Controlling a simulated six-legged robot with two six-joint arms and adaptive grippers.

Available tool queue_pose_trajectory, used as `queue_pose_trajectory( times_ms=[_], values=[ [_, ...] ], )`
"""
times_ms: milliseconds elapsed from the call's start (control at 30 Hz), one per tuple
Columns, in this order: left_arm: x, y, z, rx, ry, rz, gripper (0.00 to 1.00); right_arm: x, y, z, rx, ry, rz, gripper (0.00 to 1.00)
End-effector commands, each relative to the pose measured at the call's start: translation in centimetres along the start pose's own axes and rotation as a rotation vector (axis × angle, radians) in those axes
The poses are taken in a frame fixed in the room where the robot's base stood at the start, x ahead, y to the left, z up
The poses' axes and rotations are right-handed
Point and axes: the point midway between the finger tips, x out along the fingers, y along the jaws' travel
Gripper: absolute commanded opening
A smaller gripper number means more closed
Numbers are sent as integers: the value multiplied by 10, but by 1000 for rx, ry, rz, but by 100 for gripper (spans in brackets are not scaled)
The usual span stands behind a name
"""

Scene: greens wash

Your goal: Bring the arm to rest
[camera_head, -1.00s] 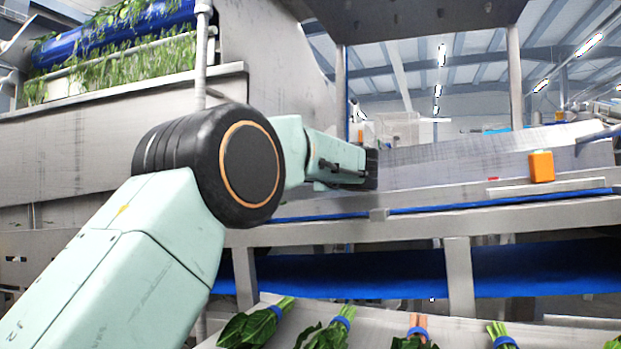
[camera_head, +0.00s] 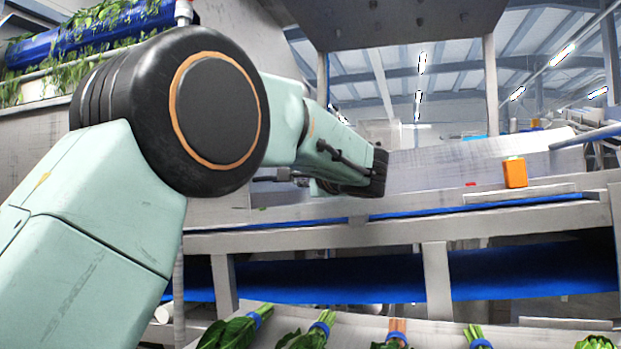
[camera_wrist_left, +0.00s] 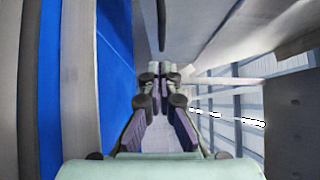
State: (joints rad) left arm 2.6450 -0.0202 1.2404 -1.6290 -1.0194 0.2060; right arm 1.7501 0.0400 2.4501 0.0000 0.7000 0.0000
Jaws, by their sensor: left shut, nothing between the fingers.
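My left arm comes in from the left in the head view, with its large black joint near the middle left. My left gripper (camera_head: 378,172) is at the far end of the arm, in front of the steel side of the wash line. Its fingers are mostly hidden behind the wrist in that view. In the left wrist view the gripper (camera_wrist_left: 159,72) shows with its fingertips together and nothing between them. My right gripper is not in view.
A steel frame (camera_head: 400,232) with blue belts (camera_head: 400,276) runs across the middle. Bunches of greens with blue bands (camera_head: 318,330) lie along the bottom. An orange box (camera_head: 515,172) sits on the frame at right. Leafy greens hang over a blue roller (camera_head: 72,38) at upper left.

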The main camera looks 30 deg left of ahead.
Motion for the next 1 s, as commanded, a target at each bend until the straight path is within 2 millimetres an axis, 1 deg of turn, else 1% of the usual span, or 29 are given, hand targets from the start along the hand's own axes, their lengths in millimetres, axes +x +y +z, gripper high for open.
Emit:
queue_pose_trajectory(
  times_ms=[33, 100, 233, 400, 567, 633, 667, 767, 1000],
  values=[
    [-10, -1, -1, 2, 2, -2, 0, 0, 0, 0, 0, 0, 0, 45],
    [-22, -1, 0, 1, 1, -2, 0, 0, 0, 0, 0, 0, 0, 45],
    [-36, -1, 0, 0, 0, -1, 0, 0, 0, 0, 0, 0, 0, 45],
    [-44, 0, 0, 1, -1, 1, 0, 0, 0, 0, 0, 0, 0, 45],
    [-44, 0, 0, 0, -1, 1, 0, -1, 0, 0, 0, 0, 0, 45],
    [-44, -5, 0, 0, -1, 1, 0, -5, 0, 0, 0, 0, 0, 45],
    [-44, -9, 0, 0, -1, 1, 0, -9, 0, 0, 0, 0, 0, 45],
    [-45, -28, -1, 0, -1, 1, 0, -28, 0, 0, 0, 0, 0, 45],
    [-46, -82, -2, -1, -1, 1, 0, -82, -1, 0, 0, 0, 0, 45]
  ],
)
